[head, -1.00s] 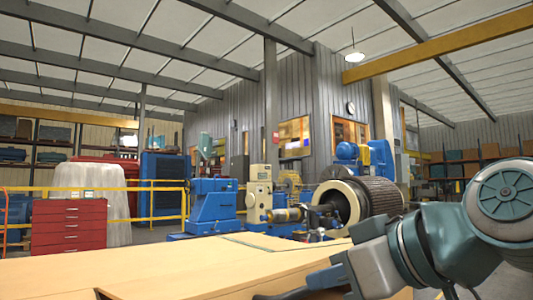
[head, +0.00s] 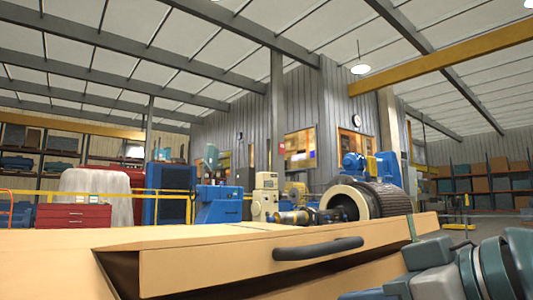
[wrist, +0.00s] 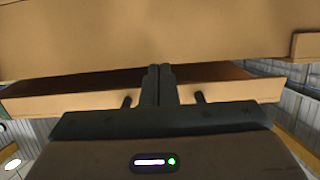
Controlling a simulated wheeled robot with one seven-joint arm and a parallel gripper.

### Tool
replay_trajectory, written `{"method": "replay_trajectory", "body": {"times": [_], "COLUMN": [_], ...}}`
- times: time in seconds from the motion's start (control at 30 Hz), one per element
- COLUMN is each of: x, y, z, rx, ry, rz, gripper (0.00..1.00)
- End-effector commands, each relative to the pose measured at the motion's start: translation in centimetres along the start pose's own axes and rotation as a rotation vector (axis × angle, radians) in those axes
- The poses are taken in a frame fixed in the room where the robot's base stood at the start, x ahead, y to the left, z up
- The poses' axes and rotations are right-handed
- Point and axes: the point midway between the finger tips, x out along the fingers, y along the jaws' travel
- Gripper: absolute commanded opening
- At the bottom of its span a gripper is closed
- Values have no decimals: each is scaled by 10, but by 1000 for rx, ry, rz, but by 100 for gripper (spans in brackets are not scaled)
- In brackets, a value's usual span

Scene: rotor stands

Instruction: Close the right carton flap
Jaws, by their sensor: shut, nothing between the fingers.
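The tan cardboard carton (head: 60,249) fills the bottom of the head view. Its flap (head: 200,268) faces me, with a dark curved handle (head: 318,249) on it. A dark gap shows under and left of the flap, so it stands partly open. In the wrist view the flap (wrist: 65,103) runs across behind my gripper, with a dark opening between it and a broad carton panel (wrist: 150,40). My gripper (wrist: 159,70) is shut and empty, its fingertips at that opening between two dark handle posts. I cannot tell whether they touch. The head view does not show the fingertips.
My arm fills the lower right of the head view. Beyond the carton stand a large rotor (head: 375,199), blue machines (head: 217,204), a red drawer cabinet (head: 74,216) and yellow railings. Shelves with boxes (head: 480,180) stand at the far right.

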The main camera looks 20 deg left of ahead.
Motion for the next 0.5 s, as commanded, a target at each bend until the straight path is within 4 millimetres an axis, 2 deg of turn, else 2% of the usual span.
{"method": "replay_trajectory", "body": {"times": [0.17,0.5], "x": [2,3], "y": [1,2], "z": [10,12], "rx": [1,2], "ry": [0,0], "rz": [1,3], "gripper": [0,0]}}
